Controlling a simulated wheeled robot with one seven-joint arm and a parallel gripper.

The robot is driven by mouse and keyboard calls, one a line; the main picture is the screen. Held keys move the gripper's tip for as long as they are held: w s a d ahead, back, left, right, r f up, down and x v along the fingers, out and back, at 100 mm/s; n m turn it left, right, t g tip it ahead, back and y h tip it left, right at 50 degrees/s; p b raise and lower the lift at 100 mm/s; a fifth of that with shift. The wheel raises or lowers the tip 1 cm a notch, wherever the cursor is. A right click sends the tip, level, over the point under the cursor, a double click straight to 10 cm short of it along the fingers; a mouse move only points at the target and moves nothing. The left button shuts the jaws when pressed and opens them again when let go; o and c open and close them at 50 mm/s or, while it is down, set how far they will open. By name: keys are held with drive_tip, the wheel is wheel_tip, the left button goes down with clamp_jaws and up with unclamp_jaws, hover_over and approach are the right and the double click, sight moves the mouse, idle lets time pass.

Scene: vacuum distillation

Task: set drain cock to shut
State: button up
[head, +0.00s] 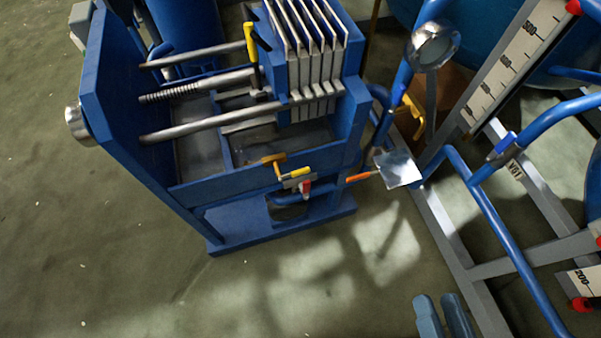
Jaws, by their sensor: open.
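The frames do not settle which fitting is the drain cock. On the front of the blue filter press (240,185) sits a small valve (297,178) with a yellow part and a red part below it. A yellow-orange lever (273,160) is just above and left of it. An orange handle (358,177) lies to the right, beside a pale square plate (398,169). My gripper (438,297) shows only as two blue-grey fingers at the bottom edge. They are apart and empty, well below and right of the press.
A pipe frame on the right carries a blue-handled valve (503,146) tagged V01. A graduated scale (515,65) and a round metal flange (432,46) stand at upper right. A tall yellow lever (251,43) rises from the press. The floor (300,285) in front is clear.

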drive_tip(key=w+a+f+m+t+y+b, duration=0.1)
drive_tip(key=w+a+f+m, duration=0.2)
drive_tip(key=w+f, duration=0.3)
drive_tip(key=w+a+f+m+y+b, duration=0.1)
drive_tip(key=w+a+f+m+b, duration=0.15)
drive_tip(key=w+f, duration=0.3)
drive_tip(key=m+y+b, duration=0.2)
drive_tip(key=m, duration=0.3)
approach(302, 174)
drive_tip(key=x, duration=0.3)
drive_tip(key=shift+t, duration=0.3)
drive_tip(key=shift+x, duration=3.8)
drive_tip(key=shift+f, duration=0.15)
drive_tip(key=shift+c, duration=0.3)
clamp_jaws()
